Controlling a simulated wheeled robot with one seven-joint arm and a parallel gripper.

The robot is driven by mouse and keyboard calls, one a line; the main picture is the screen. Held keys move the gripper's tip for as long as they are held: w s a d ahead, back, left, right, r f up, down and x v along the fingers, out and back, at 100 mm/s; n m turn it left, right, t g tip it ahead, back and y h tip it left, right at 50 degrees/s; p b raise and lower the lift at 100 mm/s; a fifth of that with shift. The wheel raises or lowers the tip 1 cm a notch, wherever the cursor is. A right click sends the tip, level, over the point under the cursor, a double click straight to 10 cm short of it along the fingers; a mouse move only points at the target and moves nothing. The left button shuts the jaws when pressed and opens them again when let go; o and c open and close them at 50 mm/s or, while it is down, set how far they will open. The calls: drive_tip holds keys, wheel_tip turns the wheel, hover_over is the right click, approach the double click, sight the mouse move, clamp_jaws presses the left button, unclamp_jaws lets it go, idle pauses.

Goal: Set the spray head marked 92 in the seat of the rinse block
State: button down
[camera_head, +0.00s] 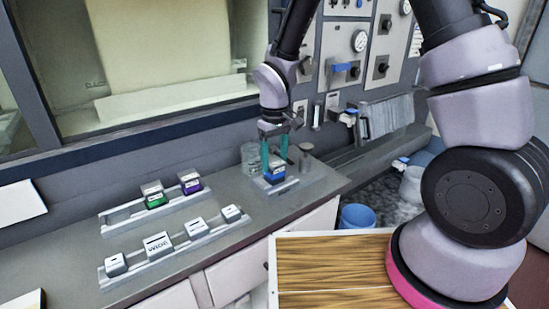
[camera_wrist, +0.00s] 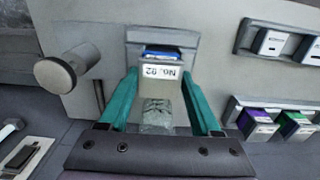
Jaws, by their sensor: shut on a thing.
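The spray head marked 92 is a blue block (camera_head: 275,174) with a white label, at the right end of the counter in the head view. In the wrist view its label (camera_wrist: 160,72) reads No. 92 upside down. My gripper (camera_head: 274,165) has teal fingers, which point down and are shut on the spray head's two sides; the fingers also show in the wrist view (camera_wrist: 160,75). The spray head is at a grey block (camera_head: 287,186), which seems to be the rinse block; it also shows in the wrist view (camera_wrist: 150,33). I cannot tell whether the head is fully seated.
A grey post with a round knob (camera_wrist: 55,76) stands beside the block. A clear jar (camera_head: 250,157) stands behind it. Two racks to the left hold green (camera_head: 154,198) and purple (camera_head: 190,184) blocks and several white ones (camera_head: 158,243). Counter between racks and block is clear.

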drive_tip(key=shift+f, duration=0.4)
unclamp_jaws()
drive_tip(key=d+r+m+t, duration=0.1)
drive_tip(key=d+r, duration=0.2)
drive_tip(key=r, duration=0.6)
drive_tip(key=d+r+m, duration=0.1)
drive_tip(key=d+r, duration=0.2)
drive_tip(key=r, duration=0.6)
drive_tip(key=s+d+r+m+t+y, duration=0.1)
drive_tip(key=s+d+r+m+t, duration=0.2)
drive_tip(key=s+d+r, duration=0.3)
drive_tip(key=s+d+r+m+t+y, duration=0.1)
drive_tip(key=s+d+r+m+t, duration=0.2)
drive_tip(key=s+d+r+m, duration=0.3)
drive_tip(key=d+r, duration=0.3)
drive_tip(key=d, duration=0.1)
drive_tip(key=shift+d, duration=0.35)
